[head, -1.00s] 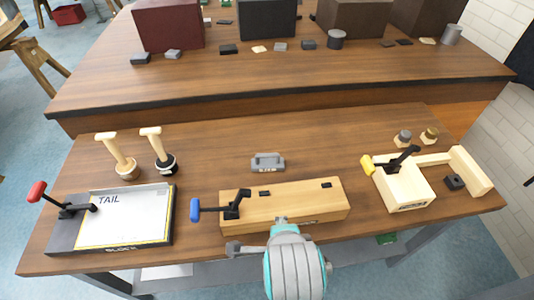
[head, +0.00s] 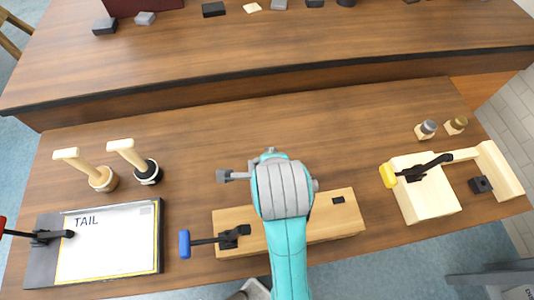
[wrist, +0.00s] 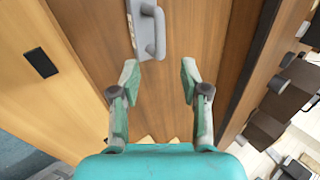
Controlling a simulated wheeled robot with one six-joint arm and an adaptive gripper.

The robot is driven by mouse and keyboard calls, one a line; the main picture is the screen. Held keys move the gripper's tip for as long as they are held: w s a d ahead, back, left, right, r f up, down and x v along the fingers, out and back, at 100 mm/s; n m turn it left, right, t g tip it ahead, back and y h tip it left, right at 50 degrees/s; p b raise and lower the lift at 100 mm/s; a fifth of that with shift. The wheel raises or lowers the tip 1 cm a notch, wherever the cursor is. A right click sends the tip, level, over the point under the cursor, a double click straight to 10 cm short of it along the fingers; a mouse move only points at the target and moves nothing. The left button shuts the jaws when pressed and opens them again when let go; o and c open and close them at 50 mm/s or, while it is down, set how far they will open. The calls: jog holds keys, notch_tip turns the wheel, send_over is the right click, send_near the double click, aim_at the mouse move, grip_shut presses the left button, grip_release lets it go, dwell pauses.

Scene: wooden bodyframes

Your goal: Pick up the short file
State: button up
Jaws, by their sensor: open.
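A grey tool with a raised loop handle (wrist: 151,32) lies on the brown bench; it looks like the short file, though I cannot read a label on it. In the wrist view it is at the top centre, just beyond my gripper (wrist: 159,70). My gripper is open and empty, its two fingers apart over the bench, and the handle is not between them.
A pale wooden block (head: 335,222) with a blue-handled clamp (head: 215,240) lies by the arm. A framed board marked TAIL (head: 105,240) and two wooden-handled tools (head: 98,172) (head: 140,165) are left. A wooden fixture with a yellow-handled clamp (head: 425,200) is right. Bench space behind is clear.

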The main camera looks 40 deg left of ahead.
jog(key=x, duration=1)
jog(key=shift+r, duration=0.1)
grip_shut()
